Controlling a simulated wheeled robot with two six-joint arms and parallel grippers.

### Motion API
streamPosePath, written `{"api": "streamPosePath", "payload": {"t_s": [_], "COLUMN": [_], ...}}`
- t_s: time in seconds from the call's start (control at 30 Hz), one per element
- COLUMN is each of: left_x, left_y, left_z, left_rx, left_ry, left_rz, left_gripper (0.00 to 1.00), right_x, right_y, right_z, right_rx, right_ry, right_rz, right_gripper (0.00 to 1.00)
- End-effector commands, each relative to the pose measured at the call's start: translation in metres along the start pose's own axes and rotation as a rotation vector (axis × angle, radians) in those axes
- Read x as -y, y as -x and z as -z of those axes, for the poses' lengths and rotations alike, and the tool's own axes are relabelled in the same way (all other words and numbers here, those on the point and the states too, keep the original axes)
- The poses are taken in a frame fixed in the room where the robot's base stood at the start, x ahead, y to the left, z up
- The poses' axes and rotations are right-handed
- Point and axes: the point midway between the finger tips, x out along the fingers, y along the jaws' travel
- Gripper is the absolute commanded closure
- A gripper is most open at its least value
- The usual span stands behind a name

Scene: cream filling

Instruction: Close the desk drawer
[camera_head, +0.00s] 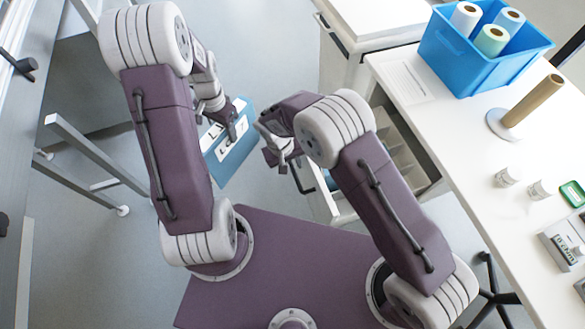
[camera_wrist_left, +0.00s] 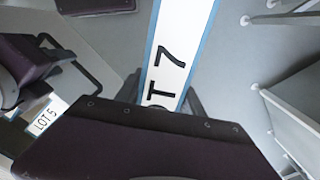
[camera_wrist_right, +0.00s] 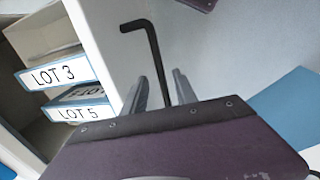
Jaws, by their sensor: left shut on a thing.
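The desk drawer (camera_head: 345,211) stands open under the white desk, its upright front panel (camera_wrist_right: 97,38) seen at close range in the right wrist view. Its black bar handle (camera_wrist_right: 153,50) stands off the panel. My right gripper (camera_head: 268,143) is at the handle; its two fingers (camera_wrist_right: 160,80) are apart, with the bar between them and gaps on both sides. My left gripper (camera_head: 230,124) is shut on a blue box with a white "LOT 7" label (camera_wrist_left: 178,50), held to the left of the drawer. My right arm hides part of the drawer.
Boxes labelled LOT 3 (camera_wrist_right: 60,73) and LOT 5 (camera_wrist_right: 80,112) sit in compartments beside the front panel. The desk (camera_head: 480,160) carries a blue crate (camera_head: 482,66) of rolls and a brown post (camera_head: 533,100). A grey metal frame (camera_head: 85,150) stands at left.

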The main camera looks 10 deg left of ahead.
Motion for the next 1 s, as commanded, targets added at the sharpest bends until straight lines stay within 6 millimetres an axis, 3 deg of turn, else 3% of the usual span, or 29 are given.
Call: {"api": "streamPosePath", "payload": {"t_s": [0.2, 0.47, 0.5, 0.6, 0.63, 1.0], "left_x": [0.0, 0.0, 0.0, 0.0, 0.0, 0.0], "left_y": [-0.003, -0.003, -0.003, -0.003, -0.003, -0.003], "left_z": [0.0, 0.0, 0.0, 0.0, 0.0, 0.0], "left_rx": [-0.001, -0.001, -0.001, -0.001, -0.001, -0.001], "left_ry": [0.0, 0.0, 0.0, 0.0, 0.0, 0.0], "left_rz": [0.001, 0.001, 0.001, 0.001, 0.001, 0.001], "left_gripper": [1.0, 1.0, 1.0, 1.0, 1.0, 1.0], "right_x": [0.0, 0.0, 0.0, 0.0, 0.0, 0.0], "right_y": [-0.025, -0.028, -0.027, -0.027, -0.027, -0.027], "right_z": [0.001, 0.0, 0.001, 0.0, 0.0, 0.001], "right_rx": [-0.001, -0.001, -0.001, -0.001, -0.001, -0.001], "right_ry": [-0.002, -0.001, -0.001, -0.001, -0.001, -0.001], "right_rz": [0.001, 0.001, 0.001, 0.001, 0.001, 0.001], "right_gripper": [0.66, 0.66, 0.69, 0.96, 1.0, 1.0]}}
